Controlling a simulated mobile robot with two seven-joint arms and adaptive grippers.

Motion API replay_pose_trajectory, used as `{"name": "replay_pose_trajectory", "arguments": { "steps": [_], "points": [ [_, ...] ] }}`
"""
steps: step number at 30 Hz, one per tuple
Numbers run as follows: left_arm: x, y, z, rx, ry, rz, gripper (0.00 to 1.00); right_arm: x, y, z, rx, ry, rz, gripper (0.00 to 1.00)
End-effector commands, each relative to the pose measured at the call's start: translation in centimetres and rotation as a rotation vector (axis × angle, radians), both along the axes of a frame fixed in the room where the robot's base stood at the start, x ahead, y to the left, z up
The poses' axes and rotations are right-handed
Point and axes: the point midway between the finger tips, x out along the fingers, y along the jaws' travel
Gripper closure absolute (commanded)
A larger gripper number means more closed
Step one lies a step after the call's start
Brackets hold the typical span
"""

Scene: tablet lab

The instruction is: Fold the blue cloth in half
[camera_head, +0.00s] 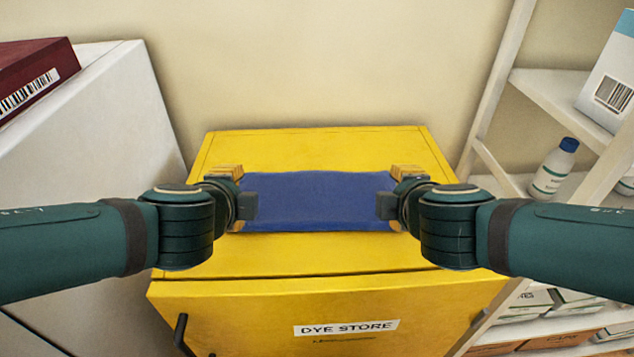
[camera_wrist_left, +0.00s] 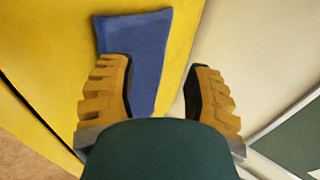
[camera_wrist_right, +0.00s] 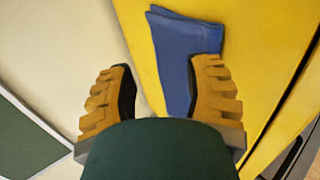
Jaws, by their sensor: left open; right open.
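The blue cloth (camera_head: 316,200) lies flat as a wide rectangle on top of the yellow cabinet (camera_head: 320,150). I cannot tell how many layers it has. My left gripper (camera_head: 238,188) is open at the cloth's left end, and my right gripper (camera_head: 397,188) is open at its right end. In the left wrist view the cloth (camera_wrist_left: 146,45) shows between the fingers, nearer the left finger. In the right wrist view the cloth (camera_wrist_right: 180,50) shows beside and partly behind the right finger. Parts of both cloth ends are hidden by the grippers.
A white unit (camera_head: 90,120) stands at the left with a dark red box (camera_head: 35,75) on it. White shelves (camera_head: 550,95) at the right hold a bottle (camera_head: 553,170) and boxes. The cabinet front has a "DYE STORE" label (camera_head: 346,328) and a dark handle (camera_head: 181,330).

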Motion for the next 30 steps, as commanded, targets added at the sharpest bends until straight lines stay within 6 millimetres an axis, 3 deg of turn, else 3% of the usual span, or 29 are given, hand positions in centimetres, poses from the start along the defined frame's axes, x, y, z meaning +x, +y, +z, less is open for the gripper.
{"name": "replay_pose_trajectory", "arguments": {
  "steps": [12, 30],
  "points": [
    [-3.3, 0.0, 4.2, -0.001, -0.002, 0.001, 0.5, -3.3, 0.0, 4.2, 0.001, -0.002, 0.0, 0.5],
    [-3.5, 0.0, 4.4, 0.001, 0.001, -0.001, 0.5, -3.5, 0.0, 4.4, -0.001, 0.001, 0.001, 0.5]
  ]
}}
